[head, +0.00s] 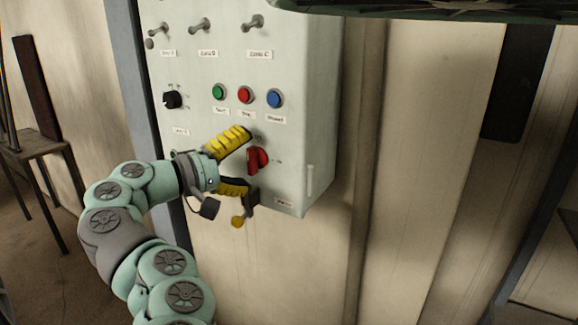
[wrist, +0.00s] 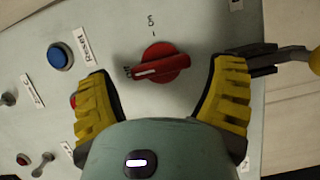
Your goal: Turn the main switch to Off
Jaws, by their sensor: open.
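The main switch is a red rotary knob (head: 258,160) low on the front of a pale control box (head: 311,128). In the wrist view the red knob (wrist: 162,62) has its handle and white line pointing left at a small label. A second small label lies above it; both are hard to read. My gripper (head: 246,163) is open, its yellow-padded fingers on either side of the knob. In the wrist view my gripper (wrist: 163,75) has the knob between and slightly beyond the fingertips, with gaps on both sides and no visible contact.
Green (head: 218,92), red (head: 244,95) and blue (head: 274,98) buttons sit above the switch. A black dial (head: 172,100) and several toggle switches are farther off. A dark lever with a yellow ball (head: 237,221) is close to my lower finger. Space right of the box is free.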

